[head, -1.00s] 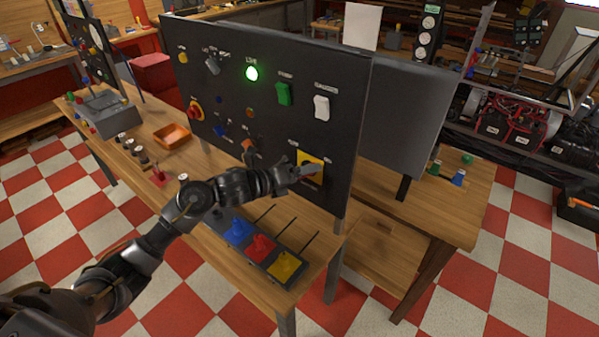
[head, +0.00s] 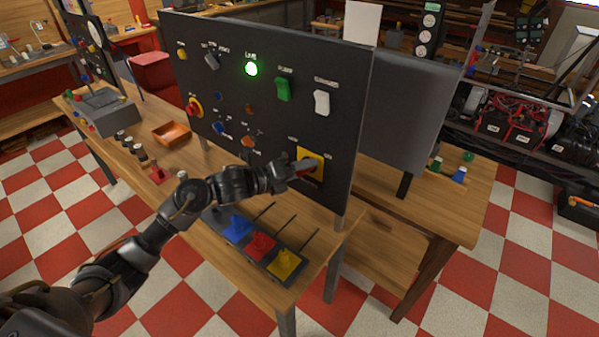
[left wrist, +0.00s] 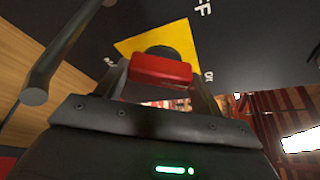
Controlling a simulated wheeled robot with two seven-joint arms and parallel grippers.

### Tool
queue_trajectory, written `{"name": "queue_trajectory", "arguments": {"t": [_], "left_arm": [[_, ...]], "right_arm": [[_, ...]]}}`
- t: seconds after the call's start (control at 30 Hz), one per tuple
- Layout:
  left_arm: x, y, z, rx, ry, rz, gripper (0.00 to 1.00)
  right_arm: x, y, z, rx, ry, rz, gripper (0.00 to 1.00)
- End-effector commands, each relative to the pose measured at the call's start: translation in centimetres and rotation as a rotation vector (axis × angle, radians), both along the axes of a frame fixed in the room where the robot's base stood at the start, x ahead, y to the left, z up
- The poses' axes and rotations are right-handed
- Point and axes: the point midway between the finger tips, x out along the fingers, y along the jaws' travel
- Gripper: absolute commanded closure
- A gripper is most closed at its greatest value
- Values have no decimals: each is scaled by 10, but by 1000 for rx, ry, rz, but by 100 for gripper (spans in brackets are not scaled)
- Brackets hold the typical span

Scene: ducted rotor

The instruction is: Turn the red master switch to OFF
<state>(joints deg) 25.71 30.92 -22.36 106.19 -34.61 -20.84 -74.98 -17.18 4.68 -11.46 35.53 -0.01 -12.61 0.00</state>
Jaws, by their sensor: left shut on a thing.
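The red master switch handle (left wrist: 160,70) sits on a yellow plate (left wrist: 128,46) on the black panel. In the left wrist view it lies between the two fingers of my left gripper (left wrist: 163,78), which is shut on it. In the head view the yellow plate (head: 318,157) is at the lower right of the panel, and my left gripper (head: 304,167) reaches it from the left, hiding much of the handle. Part of the lettering "OFF" (left wrist: 203,10) shows near the top of the wrist view. My right gripper is not in view.
The upright black panel (head: 340,90) carries a lit green lamp (head: 251,69), a green rocker (head: 284,90), a white rocker (head: 322,103) and several knobs. Blue, red and yellow levers (head: 262,245) stand below my forearm. An orange tray (head: 171,133) lies on the bench to the left.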

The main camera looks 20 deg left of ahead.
Motion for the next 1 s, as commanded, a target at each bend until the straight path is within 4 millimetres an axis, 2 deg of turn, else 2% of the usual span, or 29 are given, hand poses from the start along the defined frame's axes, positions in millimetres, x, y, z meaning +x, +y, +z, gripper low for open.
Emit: {"name": "queue_trajectory", "arguments": {"t": [0.5,1.0], "left_arm": [[0,1,-8,-444,178,0,55],[0,0,-8,-887,353,0,55]], "right_arm": [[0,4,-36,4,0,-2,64],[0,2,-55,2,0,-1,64]]}}
